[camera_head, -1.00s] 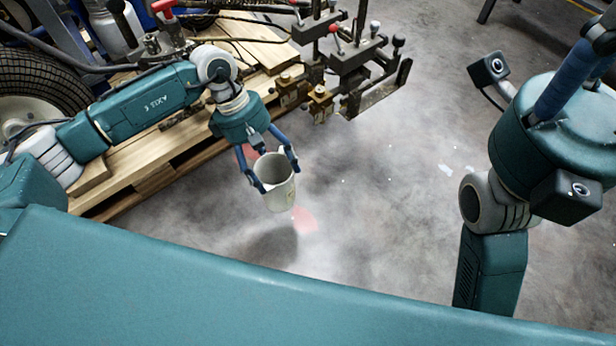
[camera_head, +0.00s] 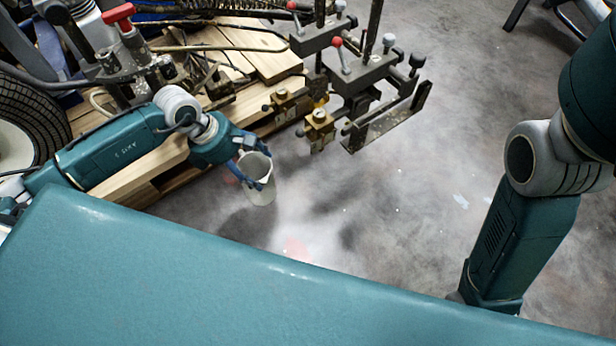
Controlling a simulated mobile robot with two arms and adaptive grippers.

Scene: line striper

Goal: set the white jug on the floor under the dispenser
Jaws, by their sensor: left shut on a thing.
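The white jug (camera_head: 262,192) is in the head view, left of the middle, upright or nearly so, its open top facing up. My left gripper (camera_head: 256,178) is shut on the jug near its upper part and holds it above the floor; a dark shadow lies on the floor below it. The dispenser, a metal assembly with brass nozzle blocks (camera_head: 318,128), knobs and levers, is up and to the right of the jug. The jug is apart from it. My right arm comes in at the right, but its gripper is out of view.
A wooden pallet (camera_head: 135,184) lies behind my left arm, with hoses and machine parts above it. A wheel (camera_head: 40,100) stands at the far left. The concrete floor (camera_head: 400,225) right of the jug is clear, with faint red and white marks.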

